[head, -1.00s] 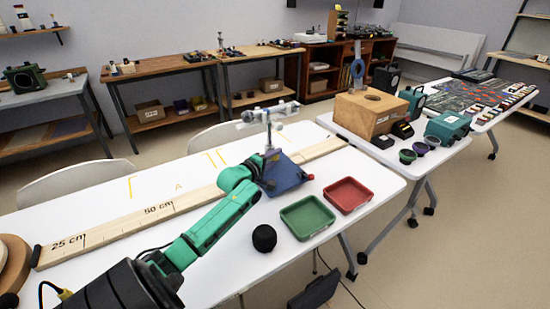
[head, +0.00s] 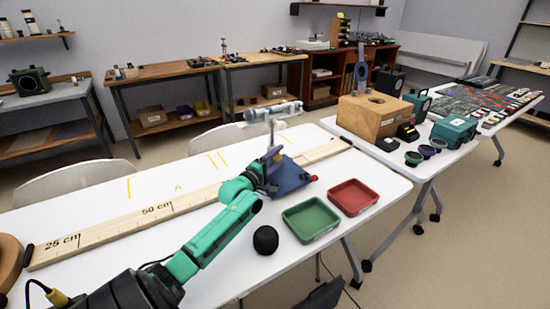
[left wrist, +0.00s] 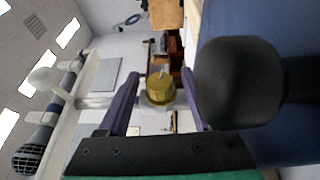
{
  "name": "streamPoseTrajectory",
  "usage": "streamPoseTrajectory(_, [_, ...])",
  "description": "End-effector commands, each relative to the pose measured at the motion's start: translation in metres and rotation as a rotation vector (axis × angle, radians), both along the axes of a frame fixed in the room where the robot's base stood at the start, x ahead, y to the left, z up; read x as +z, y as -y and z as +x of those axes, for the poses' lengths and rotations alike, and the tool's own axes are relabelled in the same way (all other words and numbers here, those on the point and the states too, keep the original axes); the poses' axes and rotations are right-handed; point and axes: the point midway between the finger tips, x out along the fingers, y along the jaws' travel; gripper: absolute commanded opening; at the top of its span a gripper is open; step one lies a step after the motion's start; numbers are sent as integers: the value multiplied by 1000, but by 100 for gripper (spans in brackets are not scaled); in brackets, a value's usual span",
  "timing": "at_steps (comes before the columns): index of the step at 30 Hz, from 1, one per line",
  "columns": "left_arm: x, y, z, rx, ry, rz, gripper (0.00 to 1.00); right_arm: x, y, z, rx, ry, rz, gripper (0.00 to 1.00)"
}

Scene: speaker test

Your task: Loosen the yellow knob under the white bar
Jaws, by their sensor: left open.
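The white bar (head: 272,111) sits on top of a thin post above a blue base (head: 292,180) on the white table. In the left wrist view the bar (left wrist: 78,100) runs along the left side. The yellow knob (left wrist: 160,89) shows in the left wrist view between my two purple fingers; in the head view it is small and hard to make out by the post. My left gripper (head: 272,156) is open at the post, with a finger on either side of the knob in the wrist picture. I cannot tell whether they touch it. My right gripper is not in view.
A long wooden ruler (head: 120,222) lies behind my left arm. A large dark rounded part (left wrist: 240,83) is close beside the fingers in the wrist view.

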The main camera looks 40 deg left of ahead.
Motion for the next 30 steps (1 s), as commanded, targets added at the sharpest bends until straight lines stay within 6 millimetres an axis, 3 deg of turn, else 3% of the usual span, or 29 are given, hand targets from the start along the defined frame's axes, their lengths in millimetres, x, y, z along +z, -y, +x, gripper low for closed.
streamPoseTrajectory(5, [-2,2,-15,-1,-3,-2,67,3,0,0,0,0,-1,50])
streamPoseTrajectory(21, [-6,13,-124,0,-5,0,67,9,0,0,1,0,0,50])
streamPoseTrajectory(25, [-6,14,-140,0,-3,0,67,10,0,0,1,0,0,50])
streamPoseTrajectory(30, [-5,15,-145,0,-1,-1,67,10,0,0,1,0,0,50])
